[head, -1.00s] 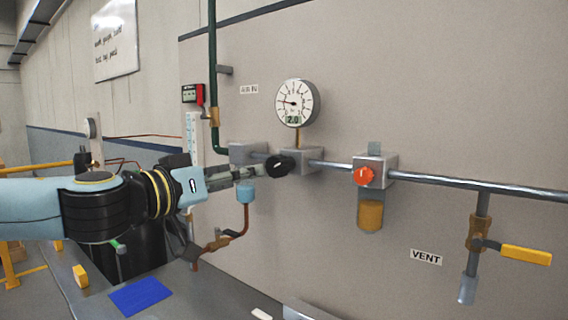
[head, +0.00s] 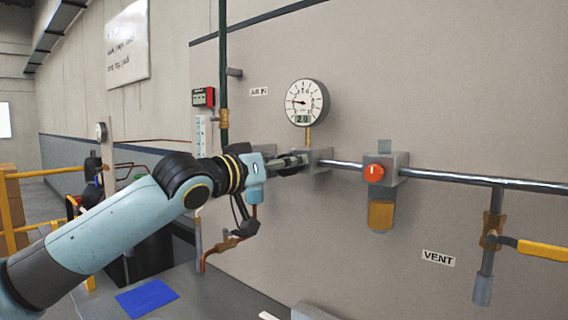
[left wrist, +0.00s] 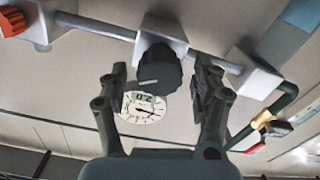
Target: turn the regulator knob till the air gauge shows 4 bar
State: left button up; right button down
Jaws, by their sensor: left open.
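The round air gauge (head: 306,103) is on the wall in the head view, and its small display reads 2.0. It also shows upside down in the left wrist view (left wrist: 143,107). The black regulator knob (left wrist: 159,68), with a pale line on its face, sits on a grey block. My left gripper (left wrist: 158,82) is open, its fingers on either side of the knob, with gaps visible on both sides. In the head view my left gripper (head: 290,162) is in front of the knob and mostly hides it. My right gripper is not in view.
An orange-red knob (head: 374,173) is on a block on the same pipe (head: 455,178), to the right. A yellow-handled valve (head: 543,250) hangs farther right near the VENT label (head: 438,258). A blue mat (head: 146,297) lies on the bench below.

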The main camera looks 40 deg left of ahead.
pick_arm(q)
jog(key=shift+w, duration=0.25)
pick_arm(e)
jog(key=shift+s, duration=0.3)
pick_arm(q)
jog(key=c, duration=1.2)
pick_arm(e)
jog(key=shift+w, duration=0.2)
